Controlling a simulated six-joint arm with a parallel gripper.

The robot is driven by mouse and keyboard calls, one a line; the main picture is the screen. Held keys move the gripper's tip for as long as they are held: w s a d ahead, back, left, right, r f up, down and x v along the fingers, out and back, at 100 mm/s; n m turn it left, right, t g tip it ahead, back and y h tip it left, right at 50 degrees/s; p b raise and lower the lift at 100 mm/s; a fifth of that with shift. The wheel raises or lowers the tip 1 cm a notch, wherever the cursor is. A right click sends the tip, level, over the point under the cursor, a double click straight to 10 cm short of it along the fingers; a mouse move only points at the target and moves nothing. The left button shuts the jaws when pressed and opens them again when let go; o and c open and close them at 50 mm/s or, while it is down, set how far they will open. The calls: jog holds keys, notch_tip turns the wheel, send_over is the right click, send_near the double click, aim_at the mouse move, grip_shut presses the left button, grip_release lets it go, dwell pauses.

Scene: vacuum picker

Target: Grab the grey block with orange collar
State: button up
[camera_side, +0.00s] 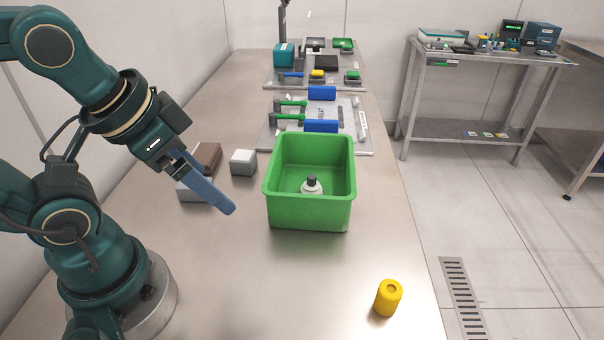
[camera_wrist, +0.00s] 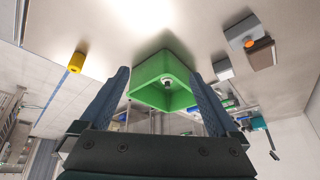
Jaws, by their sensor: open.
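The grey block with the orange collar (camera_wrist: 238,33) lies on the table at the upper right of the wrist view, its orange ring facing the brown block. In the side view a grey block (camera_side: 188,192) sits behind my gripper, which partly covers it; no orange shows there. My gripper (camera_side: 229,208) is open and empty, above the table between that block and the green bin. In the wrist view my gripper's blue fingers (camera_wrist: 158,72) stand apart, with the green bin seen between them and the grey block outside them to the right.
A brown block (camera_side: 208,155) and a light grey cube (camera_side: 243,163) are close to the grey block. The green bin (camera_side: 310,212) holds a white piece with a dark top (camera_side: 312,187). A yellow cylinder (camera_side: 388,297) stands near the front right. The front middle table is clear.

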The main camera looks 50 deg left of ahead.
jog(key=w+a+f+m+g+y, duration=0.1)
jog(key=a+f+m+g+y, duration=0.1)
jog(key=a+f+m+y, duration=0.1)
jog(key=w+a+f+m+g+y, duration=0.2)
jog(key=a+f+m+g+y, duration=0.1)
jog(key=a+f+m+y, duration=0.1)
jog(key=w+a+f+m+g+y, duration=0.1)
jog(key=a+f+m+g+y, duration=0.2)
jog(key=a+m+y, duration=0.3)
jog(key=shift+w+a+f+m, duration=0.4)
jog(key=shift+a+f+m, duration=0.05)
jog(key=shift+a+m, duration=0.35)
jog(key=shift+s+d+f, duration=0.1)
jog(key=shift+s+f, duration=0.25)
jog(key=shift+f, duration=0.15)
jog(key=shift+f+m, duration=0.15)
jog(key=shift+m, duration=0.15)
jog(key=shift+x, duration=2.5)
grip_shut()
